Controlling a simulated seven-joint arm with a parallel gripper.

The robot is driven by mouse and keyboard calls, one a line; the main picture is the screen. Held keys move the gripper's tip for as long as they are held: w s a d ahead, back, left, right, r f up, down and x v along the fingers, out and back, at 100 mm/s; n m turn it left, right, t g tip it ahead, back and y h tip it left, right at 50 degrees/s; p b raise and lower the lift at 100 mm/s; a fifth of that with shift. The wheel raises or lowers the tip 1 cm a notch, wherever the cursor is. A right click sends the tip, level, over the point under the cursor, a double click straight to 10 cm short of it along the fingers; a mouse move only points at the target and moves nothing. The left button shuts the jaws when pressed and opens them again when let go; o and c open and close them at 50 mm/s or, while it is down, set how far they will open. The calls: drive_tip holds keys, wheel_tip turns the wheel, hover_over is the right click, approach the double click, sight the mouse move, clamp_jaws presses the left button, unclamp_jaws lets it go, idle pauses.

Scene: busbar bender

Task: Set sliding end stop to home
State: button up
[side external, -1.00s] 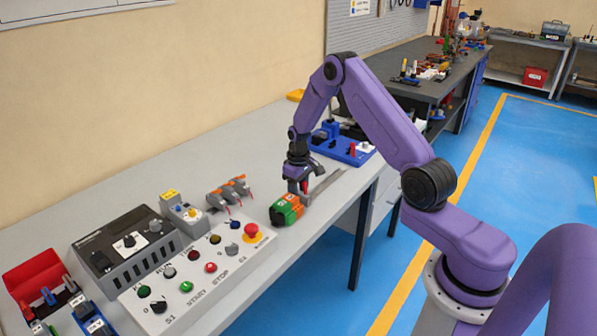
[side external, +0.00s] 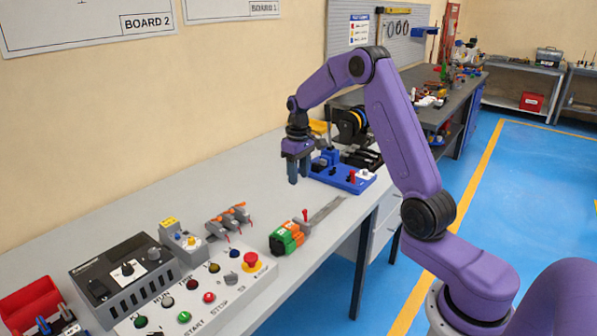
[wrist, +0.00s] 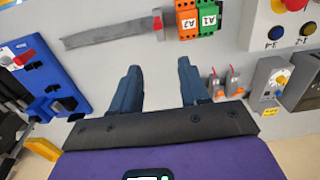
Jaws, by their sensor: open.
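A grey metal rail (side external: 328,209) lies on the bench. A small grey block with an upright red lever (side external: 305,215), which looks like the sliding end stop, sits at the rail's near end, close beside orange and green terminal blocks (side external: 287,238). In the wrist view the rail (wrist: 105,34), the red lever (wrist: 157,22) and the terminal blocks (wrist: 198,17) lie along the top. I cannot tell whether block and terminals touch. My gripper (side external: 298,178) is open and empty, raised above the bench behind the rail. Its two fingers (wrist: 157,68) are well apart.
A blue fixture (side external: 340,172) with a red knob stands beyond my gripper. Grey clamps with orange levers (side external: 229,217) and a control panel with a red emergency button (side external: 250,261) stand nearer. Bench surface under my gripper is clear.

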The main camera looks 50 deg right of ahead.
drive_tip(key=shift+r, duration=0.15)
drive_tip(key=c, duration=0.6)
drive_tip(key=shift+d+f+m, duration=0.2)
drive_tip(key=shift+d+m, duration=0.2)
drive_tip(key=shift+m, duration=0.2)
clamp_jaws()
drive_tip(key=m+y, duration=0.4)
drive_tip(key=m, duration=1.3)
hover_over(313, 219)
wheel_tip(313, 219, down, 15)
drive_tip(key=shift+a+r, duration=0.1)
drive_tip(key=shift+r, duration=0.05)
drive_tip(key=shift+a+r, duration=0.2)
drive_tip(key=shift+a, duration=1.7)
